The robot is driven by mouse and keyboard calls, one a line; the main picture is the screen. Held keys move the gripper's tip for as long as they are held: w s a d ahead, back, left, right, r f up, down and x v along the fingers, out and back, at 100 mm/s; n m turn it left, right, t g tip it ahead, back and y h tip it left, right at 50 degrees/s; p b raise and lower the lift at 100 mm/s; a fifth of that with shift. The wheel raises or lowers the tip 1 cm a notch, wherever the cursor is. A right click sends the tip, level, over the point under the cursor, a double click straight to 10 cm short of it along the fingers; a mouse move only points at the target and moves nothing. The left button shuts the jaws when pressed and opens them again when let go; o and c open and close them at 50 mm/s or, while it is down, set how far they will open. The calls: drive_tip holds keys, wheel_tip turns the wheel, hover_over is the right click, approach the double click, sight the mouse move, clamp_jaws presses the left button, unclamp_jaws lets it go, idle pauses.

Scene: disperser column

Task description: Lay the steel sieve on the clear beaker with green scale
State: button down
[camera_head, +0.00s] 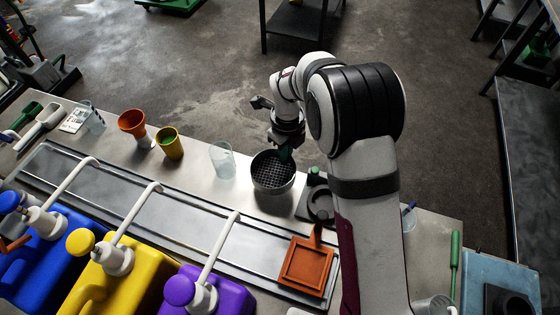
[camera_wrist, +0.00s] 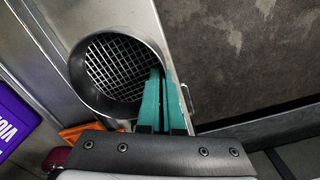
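The steel sieve (camera_head: 272,172) is a round, dark metal ring with a mesh floor, right of the middle of the bench. My gripper (camera_head: 286,152) is at its far right rim. In the wrist view, the green fingers (camera_wrist: 162,78) are close together with the wall of the sieve (camera_wrist: 115,70) between them, one finger inside the ring and one outside. I cannot tell whether the sieve touches the bench. A clear beaker (camera_head: 222,160) stands just left of the sieve; its scale colour is too faint to tell. Another clear beaker (camera_head: 94,120) stands at the far left.
A dark stand (camera_head: 318,200) is right of the sieve. White dispenser spouts (camera_head: 218,245) reach over the long tray in front. An orange square frame (camera_head: 306,266) lies at the front right.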

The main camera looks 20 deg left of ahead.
drive_tip(key=d+r, duration=0.2)
drive_tip(key=d, duration=0.1)
drive_tip(key=d+r, duration=0.2)
drive_tip(key=d, duration=0.1)
drive_tip(key=d+r, duration=0.2)
drive_tip(key=d, duration=0.1)
drive_tip(key=shift+w+d, duration=0.2)
drive_tip(key=shift+d, duration=0.2)
drive_tip(key=shift+d+r, duration=0.1)
drive_tip(key=shift+d, duration=0.1)
drive_tip(key=n, duration=0.1)
wheel_tip(320, 180, up, 8)
drive_tip(key=n, duration=3.1)
hover_over(282, 172)
drive_tip(key=s+a+r+n, duration=0.2)
drive_tip(key=a+r+n, duration=0.1)
drive_tip(key=n, duration=0.9)
drive_tip(key=s+a+f, duration=0.4)
drive_tip(key=a+f, duration=0.6)
drive_tip(key=a, duration=0.1)
drive_tip(key=shift+s+f, duration=0.25)
drive_tip(key=shift+f, duration=0.1)
